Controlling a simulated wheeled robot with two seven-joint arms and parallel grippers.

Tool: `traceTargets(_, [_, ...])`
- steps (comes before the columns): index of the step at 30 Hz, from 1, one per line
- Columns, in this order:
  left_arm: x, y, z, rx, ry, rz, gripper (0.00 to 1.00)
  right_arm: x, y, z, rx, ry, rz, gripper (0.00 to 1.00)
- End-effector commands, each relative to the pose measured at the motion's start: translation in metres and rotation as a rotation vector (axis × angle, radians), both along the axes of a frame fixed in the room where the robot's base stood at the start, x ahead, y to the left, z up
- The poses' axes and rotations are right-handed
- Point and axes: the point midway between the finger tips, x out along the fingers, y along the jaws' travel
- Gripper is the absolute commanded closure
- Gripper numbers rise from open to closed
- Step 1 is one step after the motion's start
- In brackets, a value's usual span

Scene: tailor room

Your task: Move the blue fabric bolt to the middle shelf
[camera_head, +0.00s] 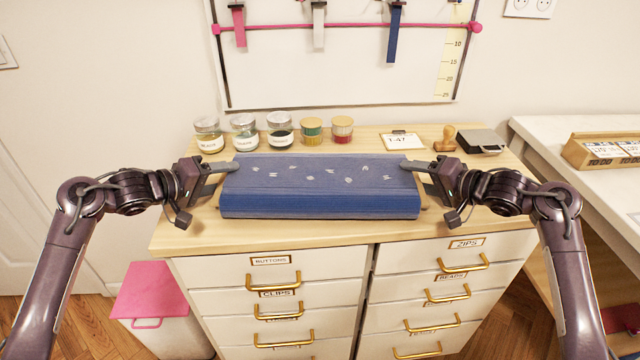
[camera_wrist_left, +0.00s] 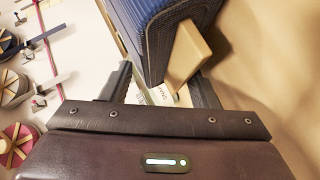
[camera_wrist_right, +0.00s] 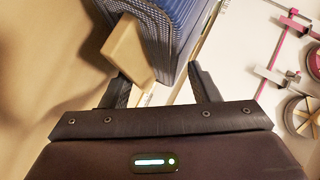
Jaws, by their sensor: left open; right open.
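The blue fabric bolt (camera_head: 320,200), with small white marks on top, lies lengthwise on the wooden top of the drawer cabinet (camera_head: 190,235). A wooden board end sticks out at each side of it. My left gripper (camera_head: 228,172) is open at the bolt's left end; in the left wrist view the blue bolt (camera_wrist_left: 152,40) and its wooden end lie between the open fingers. My right gripper (camera_head: 412,170) is open at the right end; in the right wrist view the bolt (camera_wrist_right: 175,35) and its wooden end show between the fingers. Whether the fingers touch it cannot be told. No middle shelf is recognisable.
Several jars (camera_head: 280,132) stand behind the bolt, with a card (camera_head: 403,141), a wooden stamp (camera_head: 446,140) and a dark box (camera_head: 480,141) at the back right. A white table (camera_head: 560,170) stands at the right. A pink-lidded bin (camera_head: 150,290) stands at lower left.

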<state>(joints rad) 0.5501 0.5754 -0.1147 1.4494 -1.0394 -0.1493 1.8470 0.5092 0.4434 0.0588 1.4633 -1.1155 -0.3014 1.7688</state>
Motion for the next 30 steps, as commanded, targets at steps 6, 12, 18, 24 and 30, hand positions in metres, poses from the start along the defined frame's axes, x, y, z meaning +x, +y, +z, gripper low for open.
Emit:
traceTargets(6, [0.0028, -0.0025, -0.0016, 0.001, 0.001, 0.0, 0.45, 0.0029, 0.0025, -0.0021, -0.001, 0.001, -0.001, 0.45])
traceTargets(12, [0.0026, -0.0025, -0.0015, 0.001, 0.001, 0.0, 0.53, 0.0027, 0.0025, -0.002, -0.001, 0.001, 0.0, 0.53])
traceTargets(18, [0.0025, -0.0021, -0.0018, 0.001, 0.001, 0.0, 0.79, 0.0026, 0.0022, -0.0023, -0.001, 0.002, 0.0, 0.79])
traceTargets(24, [0.0025, -0.002, -0.0021, 0.002, 0.002, 0.001, 1.0, 0.0025, 0.002, -0.0025, -0.003, 0.002, 0.0, 1.0])
traceTargets(30, [0.0024, -0.0017, -0.0023, 0.004, 0.002, 0.001, 1.0, 0.0025, 0.0018, -0.0027, -0.005, 0.002, 0.0, 1.0])
